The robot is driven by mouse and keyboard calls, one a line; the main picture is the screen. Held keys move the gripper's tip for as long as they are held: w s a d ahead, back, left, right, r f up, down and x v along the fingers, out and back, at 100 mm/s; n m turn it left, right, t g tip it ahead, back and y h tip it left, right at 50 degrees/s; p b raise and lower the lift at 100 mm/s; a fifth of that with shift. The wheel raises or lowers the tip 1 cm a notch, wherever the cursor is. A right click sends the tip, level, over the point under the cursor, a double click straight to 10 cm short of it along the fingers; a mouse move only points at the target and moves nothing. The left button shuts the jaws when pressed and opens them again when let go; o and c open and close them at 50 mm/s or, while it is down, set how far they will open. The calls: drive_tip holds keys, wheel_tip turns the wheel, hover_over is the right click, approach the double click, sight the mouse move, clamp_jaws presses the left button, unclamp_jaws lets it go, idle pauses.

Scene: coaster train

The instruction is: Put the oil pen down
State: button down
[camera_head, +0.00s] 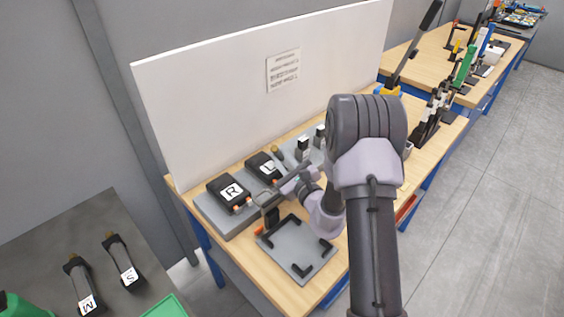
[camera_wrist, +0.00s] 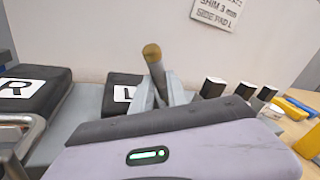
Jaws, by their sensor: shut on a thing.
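Black pieces marked R (camera_head: 229,190) and L (camera_head: 264,166) sit on the grey block. A white panel (camera_head: 225,95) closes off the back. The corner-marked plate is empty.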

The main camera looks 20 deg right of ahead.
drive_tip(key=shift+r, duration=0.15)
drive_tip(key=shift+f, duration=0.2)
drive_tip(key=c, duration=1.3)
unclamp_jaws()
drive_tip(key=shift+r, duration=0.1)
